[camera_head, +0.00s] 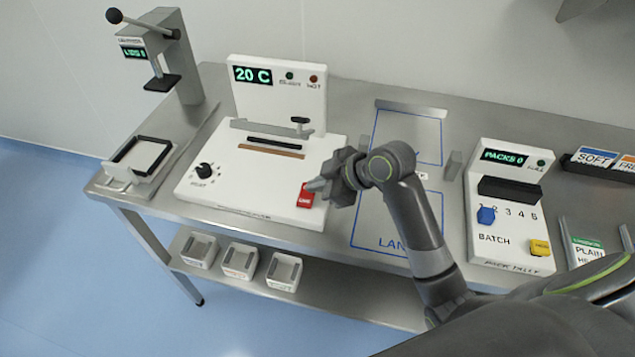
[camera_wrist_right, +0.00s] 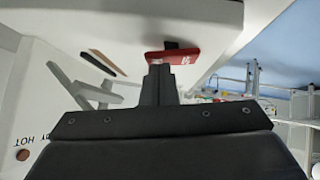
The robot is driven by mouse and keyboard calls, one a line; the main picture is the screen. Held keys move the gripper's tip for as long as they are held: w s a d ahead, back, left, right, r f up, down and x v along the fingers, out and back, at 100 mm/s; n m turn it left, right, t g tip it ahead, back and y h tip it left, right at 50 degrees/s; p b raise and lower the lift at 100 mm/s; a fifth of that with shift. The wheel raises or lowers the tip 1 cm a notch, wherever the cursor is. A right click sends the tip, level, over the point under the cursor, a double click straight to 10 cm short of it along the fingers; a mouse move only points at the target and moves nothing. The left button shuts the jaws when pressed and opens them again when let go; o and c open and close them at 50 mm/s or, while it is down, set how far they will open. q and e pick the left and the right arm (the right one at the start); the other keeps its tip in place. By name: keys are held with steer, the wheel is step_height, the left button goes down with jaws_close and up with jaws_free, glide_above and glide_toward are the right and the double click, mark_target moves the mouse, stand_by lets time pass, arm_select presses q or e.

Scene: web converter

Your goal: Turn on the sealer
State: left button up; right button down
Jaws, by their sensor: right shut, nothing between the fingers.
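The sealer (camera_head: 255,195) is a white machine on the steel bench, with a green display reading 20 C. A black round knob (camera_head: 204,171) is at its front left. A red rocker switch (camera_head: 305,197) is at its front right and also shows in the right wrist view (camera_wrist_right: 183,58). My right gripper (camera_head: 316,185) is shut and empty, with its fingertips at the red switch. In the right wrist view the fingertips (camera_wrist_right: 161,68) overlap the switch's lower edge; I cannot tell if they touch. The left gripper is not in view.
A lever press (camera_head: 178,60) stands at the left end of the bench (camera_head: 360,95). A blue-outlined lane area (camera_head: 398,218) lies right of the sealer. A pack tally box (camera_head: 509,215) stands farther right. Small trays (camera_head: 240,260) sit on the lower shelf.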

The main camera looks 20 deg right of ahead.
steer(key=shift+w+d+f+g+p, duration=0.2)
steer(key=shift+g+p, duration=0.2)
steer(key=shift+p, duration=0.3)
steer(key=shift+f, duration=0.15)
steer(key=shift+y, duration=0.3)
steer(key=shift+s, duration=0.15)
steer(key=shift+s+a, duration=0.3)
steer(key=shift+s, duration=0.15)
steer(key=shift+s+a+p, duration=0.2)
steer(key=shift+s+p, duration=0.05)
steer(key=shift+p, duration=0.05)
